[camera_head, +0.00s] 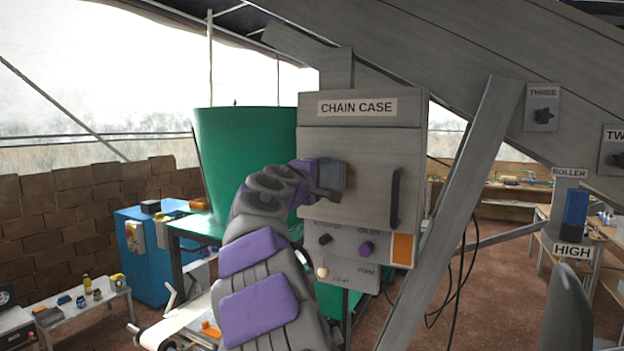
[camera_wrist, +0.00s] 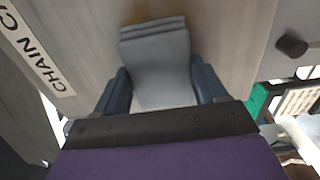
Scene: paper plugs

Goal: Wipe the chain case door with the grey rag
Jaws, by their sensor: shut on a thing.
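The chain case (camera_head: 360,115) is a grey metal box with a "CHAIN CASE" label, and its door (camera_head: 365,165) has a dark vertical handle (camera_head: 396,197) on the right. My gripper (camera_head: 328,178) is at the left part of the door, seen from the side. In the wrist view my gripper (camera_wrist: 160,90) is shut on the folded grey rag (camera_wrist: 158,62), which sits between its two blue-grey fingers. The rag's far edge is at the door surface (camera_wrist: 215,35); a brownish-yellow patch (camera_wrist: 135,17) shows just beyond it. I cannot tell how firmly the rag touches the door.
Below the door are knobs (camera_head: 366,249) and an orange plate (camera_head: 402,249). A slanted grey beam (camera_head: 470,190) stands close on the right. A green hopper (camera_head: 235,150) is behind my arm. A low white table (camera_head: 85,312) with small items stands at left.

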